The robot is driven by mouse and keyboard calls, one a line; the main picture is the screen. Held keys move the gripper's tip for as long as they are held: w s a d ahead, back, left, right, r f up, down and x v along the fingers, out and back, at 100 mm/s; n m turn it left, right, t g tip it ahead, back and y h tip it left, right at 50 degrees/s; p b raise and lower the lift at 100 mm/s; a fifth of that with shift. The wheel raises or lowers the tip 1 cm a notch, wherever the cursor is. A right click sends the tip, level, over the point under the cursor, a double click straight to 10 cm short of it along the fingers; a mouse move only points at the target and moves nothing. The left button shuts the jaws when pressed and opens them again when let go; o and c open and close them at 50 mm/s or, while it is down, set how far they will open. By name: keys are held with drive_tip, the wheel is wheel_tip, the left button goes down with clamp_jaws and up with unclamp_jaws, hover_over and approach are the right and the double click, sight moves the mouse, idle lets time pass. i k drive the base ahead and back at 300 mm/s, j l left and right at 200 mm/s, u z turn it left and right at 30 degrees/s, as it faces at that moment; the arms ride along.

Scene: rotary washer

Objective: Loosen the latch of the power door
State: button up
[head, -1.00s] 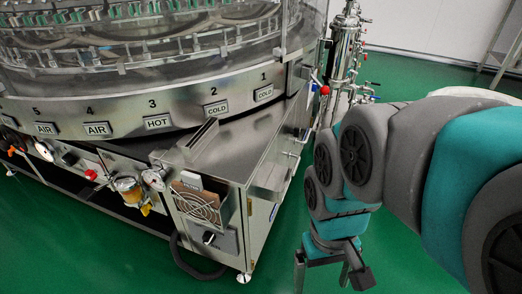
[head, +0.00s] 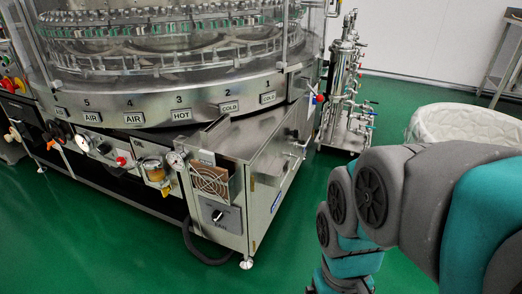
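A steel cabinet (head: 285,165) stands at the front right corner of the rotary washer (head: 150,100). The small lettering is too blurred to read, so I cannot be sure which panel is the power door. No panel looks open. My gripper is out of view below the bottom edge; only my arm shows at the right, apart from the cabinet.
A black cable (head: 193,250) loops by the cabinet's foot. Gauges and a yellow-bottomed filter (head: 155,172) line the washer's front. Steel filter piping (head: 345,95) stands behind, and a white round container (head: 465,125) at the right. Green floor (head: 130,235) in front is clear.

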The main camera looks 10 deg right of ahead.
sight(295, 133)
drive_tip(key=i+l+z, duration=0.35)
drive_tip(key=i+l, duration=0.4)
drive_tip(key=l, duration=0.1)
